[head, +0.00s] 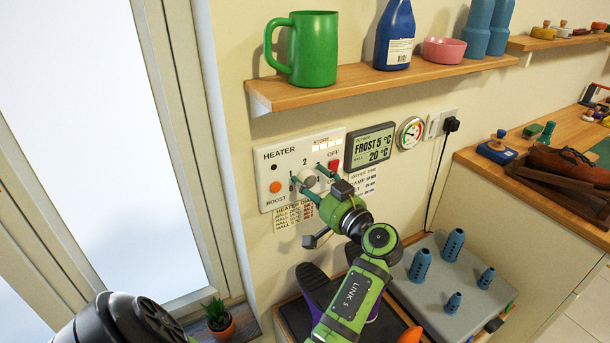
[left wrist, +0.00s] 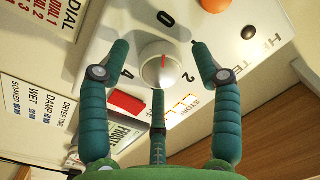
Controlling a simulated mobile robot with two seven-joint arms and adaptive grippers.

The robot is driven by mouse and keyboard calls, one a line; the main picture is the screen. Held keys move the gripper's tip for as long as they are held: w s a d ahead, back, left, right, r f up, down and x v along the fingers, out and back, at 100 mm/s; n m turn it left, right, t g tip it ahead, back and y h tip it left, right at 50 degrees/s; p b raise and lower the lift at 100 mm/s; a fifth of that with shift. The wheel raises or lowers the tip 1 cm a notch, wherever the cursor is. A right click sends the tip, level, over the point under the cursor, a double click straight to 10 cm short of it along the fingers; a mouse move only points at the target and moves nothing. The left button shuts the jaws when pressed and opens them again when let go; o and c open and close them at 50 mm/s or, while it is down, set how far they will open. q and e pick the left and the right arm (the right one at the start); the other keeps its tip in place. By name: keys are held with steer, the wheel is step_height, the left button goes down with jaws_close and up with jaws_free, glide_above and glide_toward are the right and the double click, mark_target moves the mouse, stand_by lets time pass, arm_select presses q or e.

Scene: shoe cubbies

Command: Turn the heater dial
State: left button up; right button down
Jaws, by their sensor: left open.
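The heater panel (head: 330,153) is a white wall plate with a round pale dial (head: 307,178) at its middle, a red switch (head: 333,166) and an orange button (head: 275,187). In the left wrist view the dial (left wrist: 161,66) has a red mark on its upper side, toward the 0; 2 and 4 show to either side. My left gripper (head: 312,179) is in front of the panel, its green fingers spread around the dial. In the left wrist view the open gripper (left wrist: 158,62) shows gaps between fingers and dial; contact is not visible. My right gripper is not in view.
A shelf (head: 370,88) above holds a green mug (head: 313,48) and a blue bottle (head: 395,35). A display (head: 370,147) and gauge (head: 410,132) are right of the panel. Below stand a grey boot rack (head: 440,285) with blue pegs and a potted plant (head: 218,318).

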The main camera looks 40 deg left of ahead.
arm_select(q)
steer(key=shift+d+r, duration=0.15)
steer(key=shift+d, duration=0.15)
steer(key=shift+c, duration=0.4)
steer(key=c, duration=1.1)
steer(key=shift+o, duration=0.2)
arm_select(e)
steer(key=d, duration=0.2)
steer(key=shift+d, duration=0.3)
